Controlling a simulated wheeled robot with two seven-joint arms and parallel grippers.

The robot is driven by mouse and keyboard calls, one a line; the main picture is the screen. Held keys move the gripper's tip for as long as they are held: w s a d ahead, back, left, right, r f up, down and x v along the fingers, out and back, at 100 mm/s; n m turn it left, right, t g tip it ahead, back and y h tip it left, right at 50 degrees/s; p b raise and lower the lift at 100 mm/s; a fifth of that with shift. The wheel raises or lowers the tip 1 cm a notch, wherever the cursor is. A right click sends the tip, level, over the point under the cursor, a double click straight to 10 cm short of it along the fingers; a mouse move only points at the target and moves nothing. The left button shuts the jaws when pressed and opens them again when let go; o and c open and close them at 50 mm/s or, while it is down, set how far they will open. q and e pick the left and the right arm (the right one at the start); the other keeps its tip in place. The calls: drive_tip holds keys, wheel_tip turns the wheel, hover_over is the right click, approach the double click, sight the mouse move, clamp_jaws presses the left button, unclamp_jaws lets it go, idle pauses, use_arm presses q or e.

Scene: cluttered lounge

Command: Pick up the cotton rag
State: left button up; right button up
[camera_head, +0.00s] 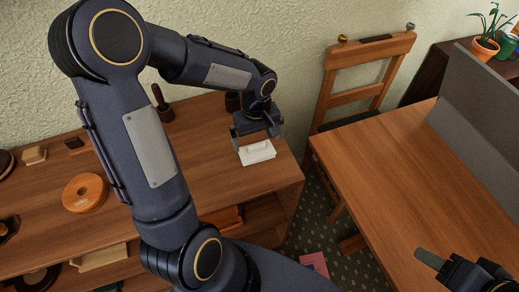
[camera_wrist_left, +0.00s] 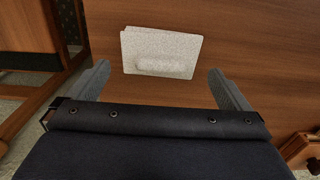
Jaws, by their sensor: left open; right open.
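The cotton rag (camera_head: 258,153) is a white folded cloth with a raised fold, lying flat on the wooden shelf top near its right end. In the left wrist view the rag (camera_wrist_left: 162,48) lies ahead of and between the fingers. My left gripper (camera_head: 256,138) is open, over the shelf top at the rag's far edge; in the wrist view its two fingers (camera_wrist_left: 160,82) are spread wide with nothing between them. Whether they touch the rag I cannot tell. My right gripper (camera_head: 470,272) is at the lower right by the table, partly cut off by the frame.
The wooden shelf (camera_head: 225,181) also bears an orange ring (camera_head: 85,192) and a dark-handled item (camera_head: 160,101). A wooden table (camera_head: 400,165) with a grey panel (camera_head: 480,110) stands at the right, a chair (camera_head: 365,80) behind it. Bare shelf surrounds the rag.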

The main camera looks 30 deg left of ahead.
sight(257, 144)
use_arm(q)
drive_tip(key=shift+f, duration=2)
drive_tip(key=shift+a, duration=0.1)
drive_tip(key=c, duration=0.8)
drive_tip(key=shift+w+r, duration=0.1)
drive_tip(key=shift+r, duration=0.35)
wheel_tip(257, 144, up, 2)
drive_tip(key=shift+r, duration=0.2)
drive_tip(key=s+d+r, duration=0.4)
drive_tip(key=s+r, duration=0.5)
drive_tip(key=s, duration=0.4)
drive_tip(key=shift+s+r, duration=0.35)
drive_tip(key=shift+r, duration=0.05)
